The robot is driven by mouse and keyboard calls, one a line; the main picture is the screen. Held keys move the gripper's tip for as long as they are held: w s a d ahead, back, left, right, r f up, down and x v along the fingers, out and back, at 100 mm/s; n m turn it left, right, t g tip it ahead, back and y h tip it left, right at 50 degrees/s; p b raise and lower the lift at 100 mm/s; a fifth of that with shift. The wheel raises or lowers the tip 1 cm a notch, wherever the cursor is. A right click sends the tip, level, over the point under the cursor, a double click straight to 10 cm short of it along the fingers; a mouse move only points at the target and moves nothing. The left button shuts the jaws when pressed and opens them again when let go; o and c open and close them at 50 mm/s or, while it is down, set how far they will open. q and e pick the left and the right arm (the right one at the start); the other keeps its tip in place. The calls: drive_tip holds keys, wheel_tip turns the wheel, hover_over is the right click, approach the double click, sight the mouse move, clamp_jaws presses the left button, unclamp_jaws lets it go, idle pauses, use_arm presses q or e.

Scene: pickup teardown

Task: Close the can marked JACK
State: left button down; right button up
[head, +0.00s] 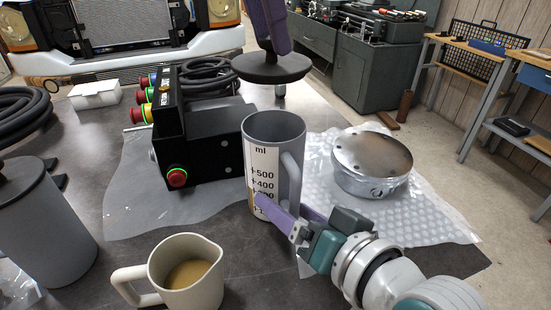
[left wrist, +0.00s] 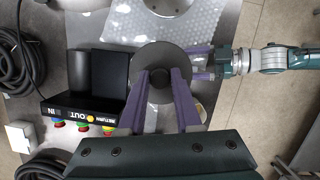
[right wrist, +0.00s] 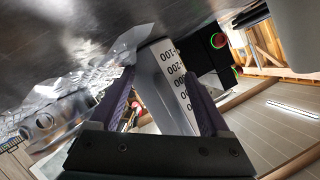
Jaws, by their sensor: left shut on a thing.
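A grey can (head: 292,140) with an "ml" scale and a side handle stands open-topped on the table. No JACK marking is readable. My left gripper (left wrist: 160,78) is shut on the knob of a round dark lid (head: 271,66), held level above the can's mouth with a gap. The lid (left wrist: 148,58) hides the can in the left wrist view. My right gripper (head: 298,212) is low at the can's right side. In the right wrist view its fingers (right wrist: 165,95) are spread, with the can (right wrist: 170,75) between and beyond them.
A second grey can (head: 45,235) with a dark lid stands at left. A mug (head: 190,278) is in front, a black button box (head: 205,135) behind left. A metal round part (head: 372,160) lies on bubble wrap (head: 440,225) at right.

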clamp_jaws()
idle(0.3)
idle(0.6)
